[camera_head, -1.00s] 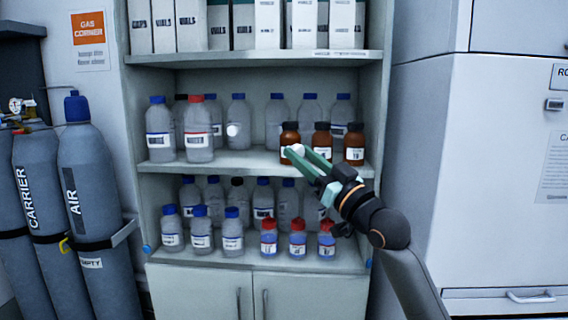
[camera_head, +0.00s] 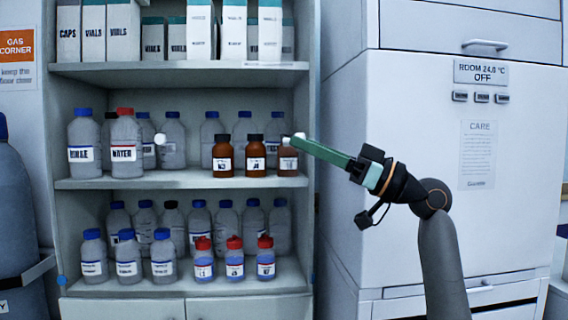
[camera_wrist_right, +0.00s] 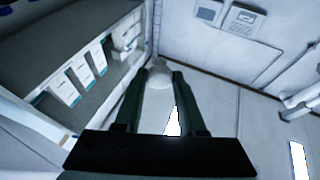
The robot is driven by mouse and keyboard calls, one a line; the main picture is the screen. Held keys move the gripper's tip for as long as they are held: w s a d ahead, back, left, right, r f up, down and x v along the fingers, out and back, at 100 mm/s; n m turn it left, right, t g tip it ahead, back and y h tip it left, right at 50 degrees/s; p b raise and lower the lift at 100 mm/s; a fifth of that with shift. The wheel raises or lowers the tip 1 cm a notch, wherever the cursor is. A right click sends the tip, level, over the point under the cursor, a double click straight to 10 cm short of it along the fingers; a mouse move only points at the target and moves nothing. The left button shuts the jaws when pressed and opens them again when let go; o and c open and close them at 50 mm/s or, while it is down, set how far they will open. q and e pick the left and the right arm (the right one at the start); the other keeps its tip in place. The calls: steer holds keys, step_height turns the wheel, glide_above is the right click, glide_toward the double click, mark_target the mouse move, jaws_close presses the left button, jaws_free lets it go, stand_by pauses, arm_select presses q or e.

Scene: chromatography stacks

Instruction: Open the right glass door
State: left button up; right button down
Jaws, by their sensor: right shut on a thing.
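The white round knob (camera_head: 299,135) of the right glass door sits at the tip of my right gripper (camera_head: 304,140), in front of the rightmost brown bottle. The right wrist view shows the knob (camera_wrist_right: 158,76) between the two green fingers, which are shut on it. The door's glass is clear, and I cannot make out its edges or exact angle. The left door's white knob (camera_head: 160,139) shows in front of the middle shelf. My left gripper is not in view.
The cabinet's shelves hold several bottles and white boxes (camera_head: 233,30). A large white appliance (camera_head: 410,120) with a handle and control panel stands to the right of the cabinet. A grey gas cylinder (camera_head: 15,210) stands at the left.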

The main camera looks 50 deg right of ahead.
steer(key=s+y, duration=0.1)
steer(key=s+d+n+g+b, duration=0.1)
steer(key=shift+s+d+y, duration=0.3)
steer(key=shift+y, duration=0.1)
steer(key=c, duration=0.5)
jaws_free()
